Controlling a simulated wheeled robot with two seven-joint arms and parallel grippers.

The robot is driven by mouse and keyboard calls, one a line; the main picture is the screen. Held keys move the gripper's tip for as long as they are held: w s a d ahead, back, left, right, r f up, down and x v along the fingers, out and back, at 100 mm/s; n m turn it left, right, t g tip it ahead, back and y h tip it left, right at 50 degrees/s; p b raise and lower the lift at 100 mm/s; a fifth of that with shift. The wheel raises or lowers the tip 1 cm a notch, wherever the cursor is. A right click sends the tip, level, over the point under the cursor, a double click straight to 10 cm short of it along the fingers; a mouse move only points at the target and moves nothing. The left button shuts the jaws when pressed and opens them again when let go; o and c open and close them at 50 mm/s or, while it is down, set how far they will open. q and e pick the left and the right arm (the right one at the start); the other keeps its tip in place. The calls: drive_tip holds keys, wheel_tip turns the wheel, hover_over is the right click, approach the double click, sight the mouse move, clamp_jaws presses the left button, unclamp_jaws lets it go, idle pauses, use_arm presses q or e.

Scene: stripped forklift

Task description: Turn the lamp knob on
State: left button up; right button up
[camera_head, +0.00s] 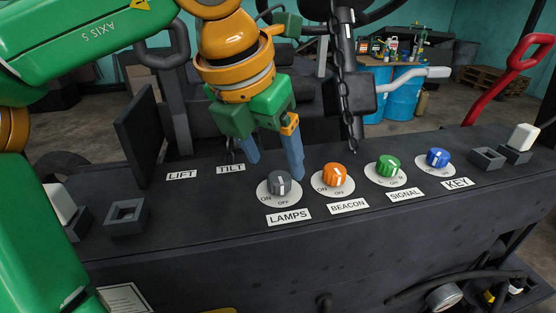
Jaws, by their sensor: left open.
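The lamp knob (279,184) is dark grey with a white pointer mark. It sits on a white round plate marked ON at the left and OFF at the bottom, above the LAMPS label (289,217). The white mark appears near the lower part of the knob; its exact setting is hard to tell. My left gripper (274,170), with blue fingers, points down just behind and above the knob. Its fingers are spread apart and empty, one to the left and one close to the knob's upper right. I cannot tell whether that finger touches the knob. My right gripper is not in view.
To the right are the orange BEACON knob (336,175), the green SIGNAL knob (388,166) and the blue KEY knob (438,157). A black chain-hung lever (349,95) stands behind the panel. A square socket (127,216) is at the left.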

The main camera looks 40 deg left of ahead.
sight(280, 176)
use_arm(q)
drive_tip(key=x, duration=0.3)
drive_tip(key=shift+s+d+f+p, duration=0.15)
drive_tip(key=shift+s+p, duration=0.1)
drive_tip(key=shift+p, duration=0.05)
drive_tip(key=shift+w+a+f, duration=0.3)
drive_tip(key=shift+w, duration=0.2)
drive_tip(key=shift+s+d+r, duration=0.1)
drive_tip(key=shift+s+d, duration=0.05)
clamp_jaws()
drive_tip(key=m+h, duration=0.2)
drive_tip(key=m, duration=0.3)
drive_tip(key=shift+r+m, duration=0.1)
drive_tip(key=shift+m, duration=0.3)
drive_tip(key=m+g+h, duration=0.1)
drive_tip(key=m, duration=0.2)
drive_tip(key=m+h, duration=0.1)
drive_tip(key=m, duration=0.1)
drive_tip(key=shift+a+m+g, duration=0.25)
drive_tip(key=shift+m+g, duration=0.15)
